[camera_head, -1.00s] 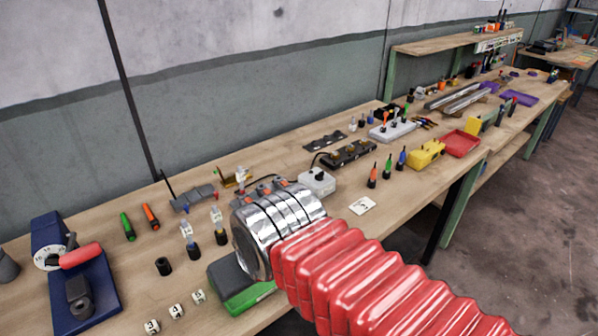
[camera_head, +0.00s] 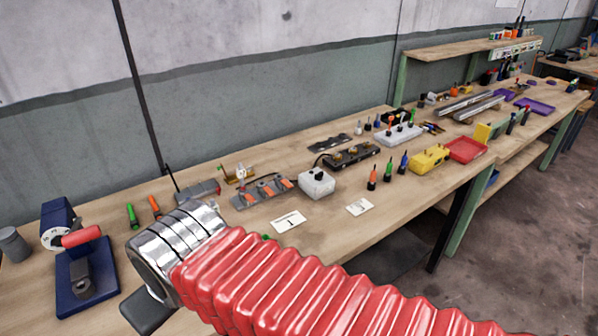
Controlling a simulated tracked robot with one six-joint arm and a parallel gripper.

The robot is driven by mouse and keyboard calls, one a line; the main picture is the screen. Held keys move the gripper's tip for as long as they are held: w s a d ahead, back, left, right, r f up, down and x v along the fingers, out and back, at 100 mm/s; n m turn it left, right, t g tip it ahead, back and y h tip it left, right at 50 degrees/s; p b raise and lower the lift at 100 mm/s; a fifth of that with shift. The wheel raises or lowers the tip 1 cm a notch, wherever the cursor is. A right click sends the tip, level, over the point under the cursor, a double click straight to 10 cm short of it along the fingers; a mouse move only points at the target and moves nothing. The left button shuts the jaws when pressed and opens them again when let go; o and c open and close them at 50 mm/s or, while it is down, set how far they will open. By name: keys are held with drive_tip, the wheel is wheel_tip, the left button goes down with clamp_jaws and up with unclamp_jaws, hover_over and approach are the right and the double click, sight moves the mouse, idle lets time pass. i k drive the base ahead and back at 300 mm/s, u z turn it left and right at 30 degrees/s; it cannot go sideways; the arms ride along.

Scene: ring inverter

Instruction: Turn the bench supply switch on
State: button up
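I cannot tell for sure which device is the bench supply. A white box with a black knob or switch on top (camera_head: 317,183) stands mid-bench. Left of it is a grey strip with several orange levers (camera_head: 263,192). A dark grey part below the chrome, probably my gripper (camera_head: 148,311), shows at the lower left, apart from both devices. Its fingers cannot be made out. The bench under my arm is hidden.
A blue stand with a red handle (camera_head: 86,270) is at the left. White cards (camera_head: 289,222) lie before the white box. Small coloured plugs (camera_head: 388,172), a yellow box (camera_head: 430,158) and a red tray (camera_head: 466,149) stand to the right. The wall runs behind.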

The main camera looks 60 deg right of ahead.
sight(318, 177)
drive_tip(key=u, duration=0.65)
drive_tip(key=k, duration=1.2)
drive_tip(key=z, duration=1.2)
drive_tip(key=i, duration=1)
